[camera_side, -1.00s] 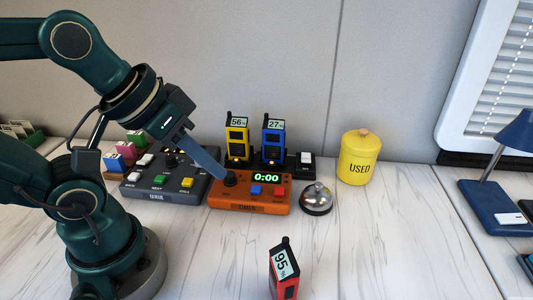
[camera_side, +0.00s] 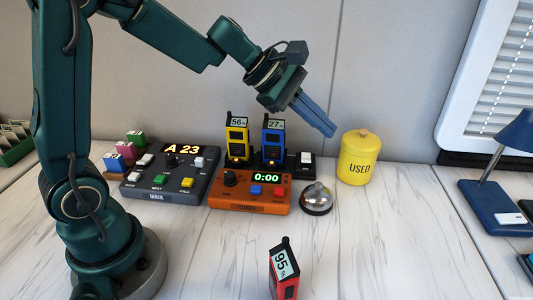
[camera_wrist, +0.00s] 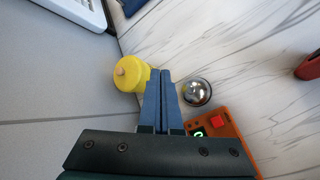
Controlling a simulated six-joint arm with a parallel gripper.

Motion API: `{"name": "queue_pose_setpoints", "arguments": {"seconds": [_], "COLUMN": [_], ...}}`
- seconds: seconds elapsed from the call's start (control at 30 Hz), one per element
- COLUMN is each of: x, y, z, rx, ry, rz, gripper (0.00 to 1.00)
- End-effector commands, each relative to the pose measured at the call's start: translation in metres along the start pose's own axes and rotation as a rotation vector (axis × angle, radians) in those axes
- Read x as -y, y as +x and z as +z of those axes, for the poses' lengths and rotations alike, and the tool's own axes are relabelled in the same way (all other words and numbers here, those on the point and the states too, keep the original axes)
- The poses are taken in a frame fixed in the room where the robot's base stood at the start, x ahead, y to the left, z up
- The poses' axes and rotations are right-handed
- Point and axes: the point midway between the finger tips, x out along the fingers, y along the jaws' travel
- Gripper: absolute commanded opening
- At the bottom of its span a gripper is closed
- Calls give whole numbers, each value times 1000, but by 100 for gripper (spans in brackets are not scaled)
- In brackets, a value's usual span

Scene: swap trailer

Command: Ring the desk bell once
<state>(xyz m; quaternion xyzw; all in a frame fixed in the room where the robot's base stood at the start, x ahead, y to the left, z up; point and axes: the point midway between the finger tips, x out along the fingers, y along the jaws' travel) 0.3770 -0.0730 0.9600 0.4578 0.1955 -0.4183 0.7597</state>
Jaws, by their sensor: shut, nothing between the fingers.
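The silver desk bell (camera_side: 316,200) stands on the white table, just right of the orange timer box. It also shows in the wrist view (camera_wrist: 196,92), to the right of my fingertips. My gripper (camera_side: 331,132) is shut and empty. In the side view its blue fingers point down and to the right, with their tips in the air above the bell. The tips are apart from the bell.
The orange timer (camera_side: 250,195) reads 0:00. A grey control box (camera_side: 170,180) showing A 23 stands left of it. Yellow (camera_side: 237,140) and blue (camera_side: 273,140) handsets stand behind the timer. A yellow USED jar (camera_side: 360,158) is right of the bell. A red handset (camera_side: 284,268) stands in front.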

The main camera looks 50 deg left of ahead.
Motion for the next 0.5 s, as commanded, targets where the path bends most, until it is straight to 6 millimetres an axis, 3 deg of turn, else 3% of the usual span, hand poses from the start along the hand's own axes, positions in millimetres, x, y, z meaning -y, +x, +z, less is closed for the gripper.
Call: {"name": "queue_pose_setpoints", "arguments": {"seconds": [0.5], "x": [6], "y": [7], "z": [-9], "rx": [-8], "ry": [-19], "rz": [-24], "gripper": [0]}}
